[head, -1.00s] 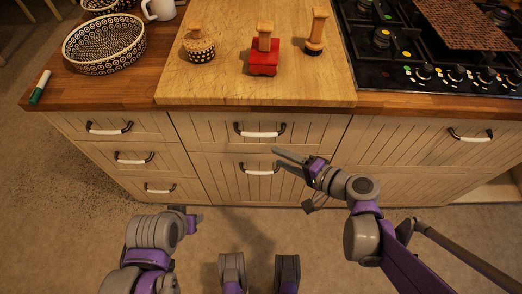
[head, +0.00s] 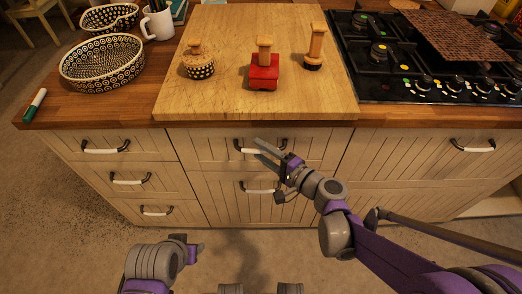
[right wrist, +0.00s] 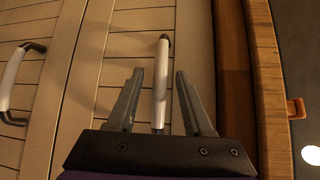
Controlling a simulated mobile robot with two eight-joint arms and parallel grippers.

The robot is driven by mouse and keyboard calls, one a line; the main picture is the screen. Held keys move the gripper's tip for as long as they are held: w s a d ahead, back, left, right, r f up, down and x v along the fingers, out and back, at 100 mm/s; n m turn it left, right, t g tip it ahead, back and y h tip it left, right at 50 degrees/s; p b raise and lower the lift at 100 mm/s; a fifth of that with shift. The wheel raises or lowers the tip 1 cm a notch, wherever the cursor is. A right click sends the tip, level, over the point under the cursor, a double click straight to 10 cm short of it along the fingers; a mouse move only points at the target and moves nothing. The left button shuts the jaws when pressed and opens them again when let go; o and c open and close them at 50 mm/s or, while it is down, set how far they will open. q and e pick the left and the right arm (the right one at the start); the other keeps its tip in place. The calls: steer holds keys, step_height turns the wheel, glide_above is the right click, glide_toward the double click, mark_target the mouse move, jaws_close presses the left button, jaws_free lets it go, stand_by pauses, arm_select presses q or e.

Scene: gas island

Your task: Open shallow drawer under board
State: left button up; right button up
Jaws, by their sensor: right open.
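The shallow drawer (head: 215,147) under the wooden board (head: 215,103) is the top middle one, and it is closed. Its handle (head: 246,149) is a white bar with dark ends. My right gripper (head: 259,149) is at this handle, fingers open. In the right wrist view the handle (right wrist: 160,90) lies lengthwise between the two open fingers (right wrist: 159,75), with a gap on each side; I cannot tell how deep it sits between them. My left gripper (head: 194,250) is low at the left, away from the drawers; its fingers are not clear.
A deeper drawer with its own handle (head: 258,188) is below. On the board stand a red-based wooden item (head: 264,72), a patterned one (head: 199,67) and a wooden one (head: 315,48). A gas hob (head: 400,70) is right; patterned bowls (head: 103,70) and a mug (head: 159,24) are left.

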steer(key=shift+w+a, duration=0.2)
jaws_close()
stand_by(1.4)
